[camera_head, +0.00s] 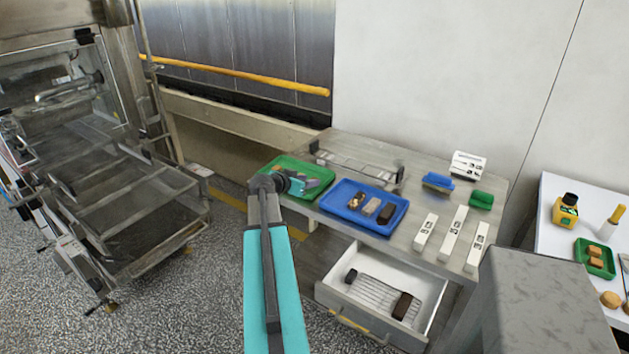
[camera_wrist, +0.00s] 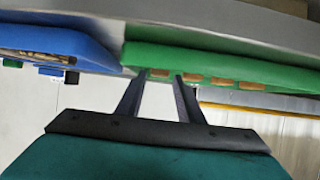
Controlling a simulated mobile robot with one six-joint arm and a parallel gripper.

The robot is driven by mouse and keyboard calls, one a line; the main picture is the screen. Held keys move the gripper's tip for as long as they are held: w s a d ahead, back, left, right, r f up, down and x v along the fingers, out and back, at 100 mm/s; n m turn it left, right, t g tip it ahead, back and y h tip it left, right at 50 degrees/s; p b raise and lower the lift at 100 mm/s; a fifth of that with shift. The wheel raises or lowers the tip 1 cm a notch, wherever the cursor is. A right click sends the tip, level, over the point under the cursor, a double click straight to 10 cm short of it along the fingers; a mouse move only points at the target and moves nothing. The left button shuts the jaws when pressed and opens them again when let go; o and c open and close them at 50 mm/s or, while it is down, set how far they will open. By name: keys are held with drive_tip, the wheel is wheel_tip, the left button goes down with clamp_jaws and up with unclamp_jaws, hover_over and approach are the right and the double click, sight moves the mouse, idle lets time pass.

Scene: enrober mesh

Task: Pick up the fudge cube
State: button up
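My gripper shows in the wrist view (camera_wrist: 162,77) with its two dark fingers apart and a gap between the tips. In the head view my gripper (camera_head: 310,184) is over the green tray (camera_head: 283,164) on the workbench. The wrist view shows the green tray (camera_wrist: 250,58) from a low, turned angle. Several small tan-brown pieces (camera_wrist: 220,82) show along its edge, close beyond the fingertips. Nothing is seen held. I cannot tell which piece is the fudge cube. My arm and gripper hide part of the tray in the head view.
A blue tray (camera_head: 335,207) with brown and dark pieces stands right of the green tray. White boxes (camera_head: 452,234) stand on the bench's right part. An open drawer (camera_head: 336,294) juts out below. A side table (camera_head: 560,186) holds a small green tray (camera_head: 608,268) with tan blocks.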

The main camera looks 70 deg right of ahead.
drive_tip(key=shift+p+x, duration=0.35)
drive_tip(key=shift+x, duration=1.1)
drive_tip(key=shift+c, duration=0.4)
drive_tip(key=c, duration=0.5)
